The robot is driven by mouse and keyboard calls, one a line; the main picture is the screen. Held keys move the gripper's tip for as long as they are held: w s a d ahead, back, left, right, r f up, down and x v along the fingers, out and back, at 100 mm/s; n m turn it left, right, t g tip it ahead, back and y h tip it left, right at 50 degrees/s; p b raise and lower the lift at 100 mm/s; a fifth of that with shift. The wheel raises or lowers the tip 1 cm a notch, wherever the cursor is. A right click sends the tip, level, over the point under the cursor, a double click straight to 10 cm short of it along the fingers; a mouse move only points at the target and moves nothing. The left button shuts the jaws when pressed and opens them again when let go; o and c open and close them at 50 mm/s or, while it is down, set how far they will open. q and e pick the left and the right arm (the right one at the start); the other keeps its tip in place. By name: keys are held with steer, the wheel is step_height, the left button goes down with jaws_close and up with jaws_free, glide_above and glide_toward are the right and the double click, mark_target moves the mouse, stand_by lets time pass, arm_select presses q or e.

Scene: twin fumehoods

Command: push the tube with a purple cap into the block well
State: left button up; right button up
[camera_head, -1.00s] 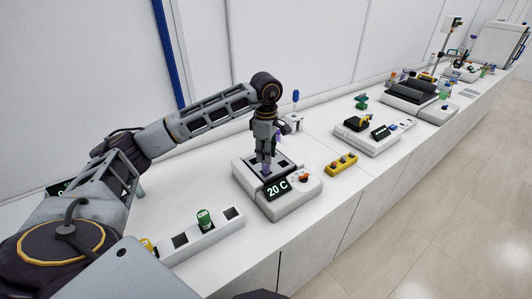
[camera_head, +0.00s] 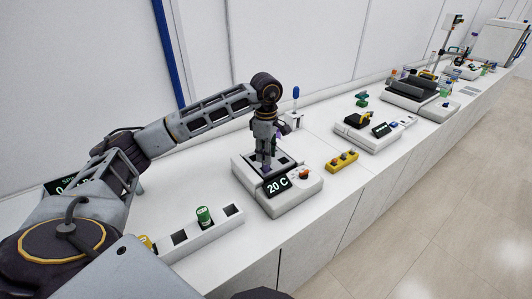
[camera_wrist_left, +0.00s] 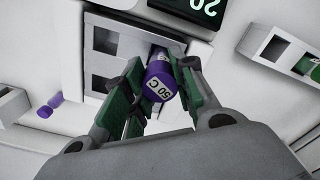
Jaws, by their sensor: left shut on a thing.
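In the head view the purple cap (camera_head: 267,169) shows small at the tips of my left gripper (camera_head: 265,160), which points straight down. The gripper is shut on the tube, over the white block device (camera_head: 244,175) with the "20 C" display. The block (camera_wrist_left: 91,62) has square wells beside the tube. The tube's lower end is hidden, so I cannot tell how deep it sits. My right gripper is out of view.
A white rack (camera_head: 222,226) with square holes and a green-capped tube (camera_head: 204,214) stands in front. A yellow button box (camera_head: 342,161) lies to the right of the block. A second purple item (camera_wrist_left: 50,105) shows beside the block. The bench continues right with other devices.

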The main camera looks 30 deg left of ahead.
arm_select(q)
steer(key=shift+f+b, duration=0.95)
steer(key=shift+f, duration=0.45)
stand_by(0.4)
steer(key=o, duration=1.1)
steer(key=shift+r, duration=0.1)
steer(key=shift+r, duration=5.95)
step_height(320, 180, up, 9)
steer(key=p, duration=0.9)
steer(key=shift+r, duration=0.1)
steer(key=shift+r+p, duration=0.45)
steer(key=shift+p, duration=0.1)
